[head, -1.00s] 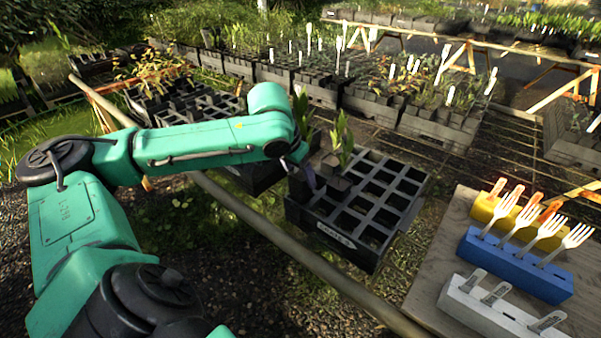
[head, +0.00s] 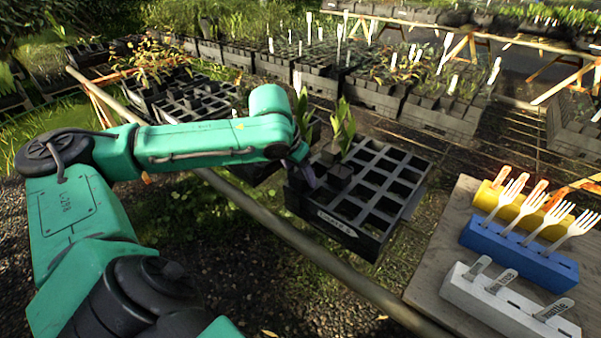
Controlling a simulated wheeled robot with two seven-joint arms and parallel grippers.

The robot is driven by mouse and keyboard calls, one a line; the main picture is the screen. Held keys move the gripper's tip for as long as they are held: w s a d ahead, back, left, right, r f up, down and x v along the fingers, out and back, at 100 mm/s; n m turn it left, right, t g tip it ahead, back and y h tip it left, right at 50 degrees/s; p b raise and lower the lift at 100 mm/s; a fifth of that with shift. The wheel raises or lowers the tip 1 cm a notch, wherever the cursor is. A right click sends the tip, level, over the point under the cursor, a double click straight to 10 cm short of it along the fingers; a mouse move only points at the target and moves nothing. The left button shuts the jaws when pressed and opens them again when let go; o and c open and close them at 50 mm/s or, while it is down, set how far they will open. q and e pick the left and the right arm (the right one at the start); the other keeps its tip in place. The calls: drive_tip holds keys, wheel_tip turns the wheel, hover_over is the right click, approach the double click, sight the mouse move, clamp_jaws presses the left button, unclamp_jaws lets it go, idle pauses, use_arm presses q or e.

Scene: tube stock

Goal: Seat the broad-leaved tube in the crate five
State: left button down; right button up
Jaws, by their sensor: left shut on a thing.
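A tube with upright broad green leaves (head: 343,128) shows at the left part of a black crate (head: 375,241) with a grid of square cells. The crate's front label is too blurred to read surely. My left gripper (head: 309,174) is at the crate's left side, beside the dark tube body, and shut on it as far as I can tell. My wrist hides part of the grip, and I cannot tell whether the tube's bottom is inside a cell. Most other cells look empty. My right gripper is out of view.
Another green plant (head: 304,108) stands behind my left wrist. A long pole (head: 290,238) runs in front of the crate. At right, a wooden table (head: 437,259) bears a yellow block (head: 500,200), a blue block with white forks (head: 520,256) and a white block with labels (head: 505,309).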

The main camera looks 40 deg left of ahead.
use_arm(q)
drive_tip(key=shift+s+f, duration=0.15)
drive_tip(key=shift+f, duration=0.2)
drive_tip(key=shift+c, duration=1.2)
unclamp_jaws()
drive_tip(key=shift+o, duration=1)
drive_tip(key=shift+s+f, duration=0.1)
drive_tip(key=shift+d, duration=0.1)
drive_tip(key=p+v, duration=0.2)
drive_tip(key=v, duration=1.3)
drive_tip(key=shift+p, duration=0.4)
